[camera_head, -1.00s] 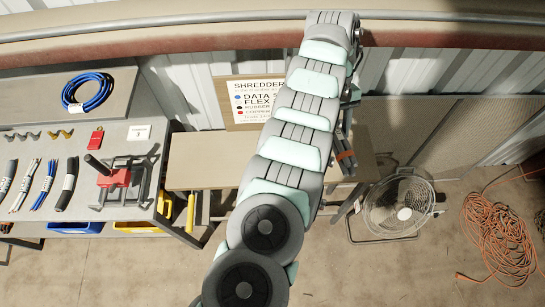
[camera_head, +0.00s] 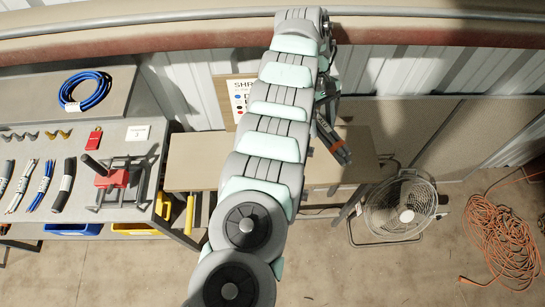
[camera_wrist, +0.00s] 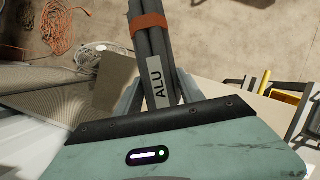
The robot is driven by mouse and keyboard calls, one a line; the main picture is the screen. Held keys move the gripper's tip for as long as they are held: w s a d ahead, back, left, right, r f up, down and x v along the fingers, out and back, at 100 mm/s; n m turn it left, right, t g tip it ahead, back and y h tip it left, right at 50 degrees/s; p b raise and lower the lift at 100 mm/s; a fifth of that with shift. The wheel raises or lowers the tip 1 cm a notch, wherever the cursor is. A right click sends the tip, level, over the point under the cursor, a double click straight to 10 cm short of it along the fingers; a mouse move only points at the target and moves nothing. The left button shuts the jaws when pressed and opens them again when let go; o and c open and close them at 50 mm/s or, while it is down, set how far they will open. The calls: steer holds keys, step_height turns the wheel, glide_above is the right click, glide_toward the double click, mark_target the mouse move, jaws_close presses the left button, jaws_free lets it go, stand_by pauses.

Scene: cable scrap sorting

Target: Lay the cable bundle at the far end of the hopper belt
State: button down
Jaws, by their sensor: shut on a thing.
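The cable bundle is several dark grey cables with an orange band and a white ALU label. In the head view the bundle (camera_head: 335,143) sticks out beyond my arm, tilted down to the right over a tan flat surface (camera_head: 352,160). My gripper (camera_wrist: 158,92) is shut on the bundle (camera_wrist: 152,48), which points away from the wrist in the wrist view. In the head view the gripper is mostly hidden behind my arm. I cannot tell for sure which surface is the hopper belt; my arm covers the middle of the tan one.
A workbench (camera_head: 20,225) on the left holds several cable pieces, a red clamp tool (camera_head: 112,178) and a blue cable coil (camera_head: 85,92). A shredder sign (camera_head: 238,98) stands behind my arm. A fan (camera_head: 400,205) and an orange cable pile (camera_head: 500,240) are on the right floor.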

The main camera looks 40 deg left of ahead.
steer(key=shift+a+f, duration=0.15)
steer(key=shift+a, duration=0.05)
steer(key=shift+a+n, duration=0.25)
steer(key=shift+n, duration=0.05)
steer(key=shift+s+a+f, duration=0.1)
steer(key=shift+a, duration=0.1)
